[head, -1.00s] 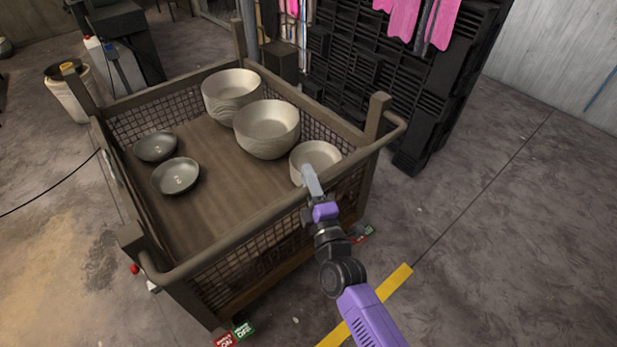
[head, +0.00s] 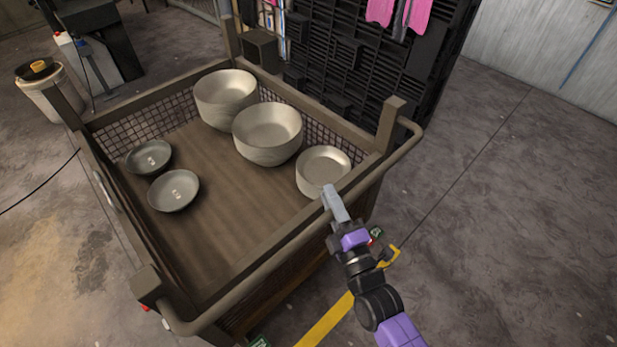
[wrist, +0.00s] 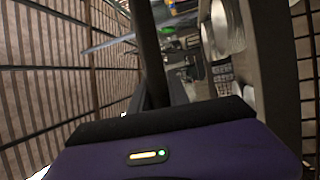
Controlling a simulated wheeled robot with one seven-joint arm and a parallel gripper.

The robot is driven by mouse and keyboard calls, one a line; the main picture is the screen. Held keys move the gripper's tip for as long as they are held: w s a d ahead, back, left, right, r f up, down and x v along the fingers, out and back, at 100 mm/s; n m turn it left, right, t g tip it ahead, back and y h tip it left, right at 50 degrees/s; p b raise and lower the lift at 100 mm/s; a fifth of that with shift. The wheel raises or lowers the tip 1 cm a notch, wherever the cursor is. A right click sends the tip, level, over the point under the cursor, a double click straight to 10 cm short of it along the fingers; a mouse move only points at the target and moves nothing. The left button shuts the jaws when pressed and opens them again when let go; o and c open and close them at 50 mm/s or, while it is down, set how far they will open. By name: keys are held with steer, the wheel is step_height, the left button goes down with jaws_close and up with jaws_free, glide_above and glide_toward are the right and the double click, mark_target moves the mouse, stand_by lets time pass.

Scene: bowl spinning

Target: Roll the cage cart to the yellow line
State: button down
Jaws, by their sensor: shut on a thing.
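The cage cart (head: 215,205) is a brown mesh-sided cart holding several bowls, with a curved push bar (head: 255,278) along its near side. My gripper (head: 333,200) is shut on this bar, right of its middle. In the wrist view a dark bar (wrist: 150,50) runs up from the gripper, with mesh on the left. The yellow line (head: 325,320) lies on the floor just beyond the cart's lower right side, partly hidden by my arm. A gap between the cart's base and the line cannot be judged.
Dark bowls (head: 174,191) and pale bowls (head: 267,132) stand in the cart. A black rack (head: 400,70) with pink gloves stands behind it. A white bucket (head: 45,95) stands at the back left. The floor at right is clear.

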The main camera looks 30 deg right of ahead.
steer(key=s+d, duration=0.3)
steer(key=s, duration=0.7)
steer(key=s+d+p, duration=0.1)
steer(key=s+d, duration=0.2)
steer(key=s, duration=0.7)
steer(key=shift+s+d, duration=0.2)
steer(key=shift+d, duration=0.1)
steer(key=c, duration=1.3)
jaws_free()
steer(key=shift+o, duration=0.2)
steer(key=v, duration=0.7)
steer(key=shift+s+b, duration=0.3)
steer(key=shift+s, duration=0.1)
steer(key=shift+f, duration=0.1)
